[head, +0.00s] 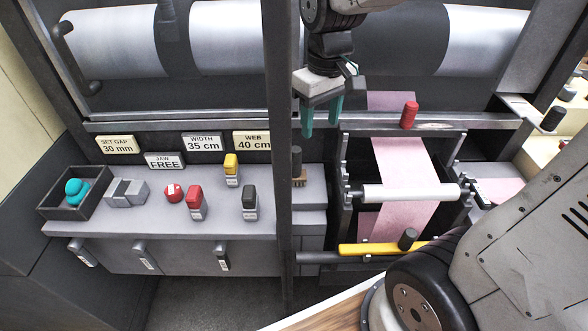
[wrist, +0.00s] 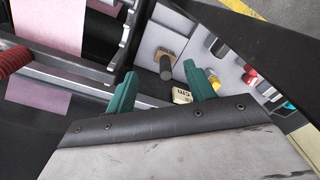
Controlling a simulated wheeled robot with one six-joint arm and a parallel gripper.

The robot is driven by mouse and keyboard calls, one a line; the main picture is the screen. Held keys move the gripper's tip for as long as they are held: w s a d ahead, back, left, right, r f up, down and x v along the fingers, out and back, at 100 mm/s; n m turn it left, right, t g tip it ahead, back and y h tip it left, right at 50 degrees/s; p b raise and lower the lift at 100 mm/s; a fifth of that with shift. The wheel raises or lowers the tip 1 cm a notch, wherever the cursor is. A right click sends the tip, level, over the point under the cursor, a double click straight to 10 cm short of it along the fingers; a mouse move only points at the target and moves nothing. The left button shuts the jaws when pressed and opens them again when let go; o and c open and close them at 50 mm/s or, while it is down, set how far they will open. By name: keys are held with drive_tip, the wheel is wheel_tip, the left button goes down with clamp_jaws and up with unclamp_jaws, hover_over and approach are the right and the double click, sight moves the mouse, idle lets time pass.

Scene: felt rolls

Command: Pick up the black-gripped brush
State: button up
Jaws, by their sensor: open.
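The black-gripped brush (head: 297,160) has a dark upright cylinder handle over a tan, bristle-like base. In the head view it stands on the right end of the grey bench, partly beside or behind a dark vertical post. In the wrist view the brush (wrist: 166,67) shows between the two fingers, beyond their tips, with its tan base on a light grey surface. My gripper (head: 322,120) has teal fingers spread apart and empty, pointing down, above and to the right of the brush in the head view. The fingers also frame the wrist view (wrist: 159,72).
The dark vertical post (head: 280,120) stands close to the brush. Yellow, red and black labelled knobs (head: 250,202) sit to the left, with a black tray (head: 90,207) beyond. A white roller (head: 410,193) with pink felt and a red-handled item (head: 409,115) lie right.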

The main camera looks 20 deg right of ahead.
drive_tip(key=n, duration=0.2)
hover_over(296, 149)
drive_tip(key=f, duration=0.6)
drive_tip(key=shift+s+d+f, duration=0.15)
drive_tip(key=shift+d+f, duration=0.05)
drive_tip(key=shift+d, duration=0.05)
drive_tip(key=shift+f, duration=0.3)
drive_tip(key=f, duration=0.7)
drive_tip(key=shift+w+a+f, duration=0.25)
drive_tip(key=shift+f, duration=0.1)
drive_tip(key=c, duration=1.1)
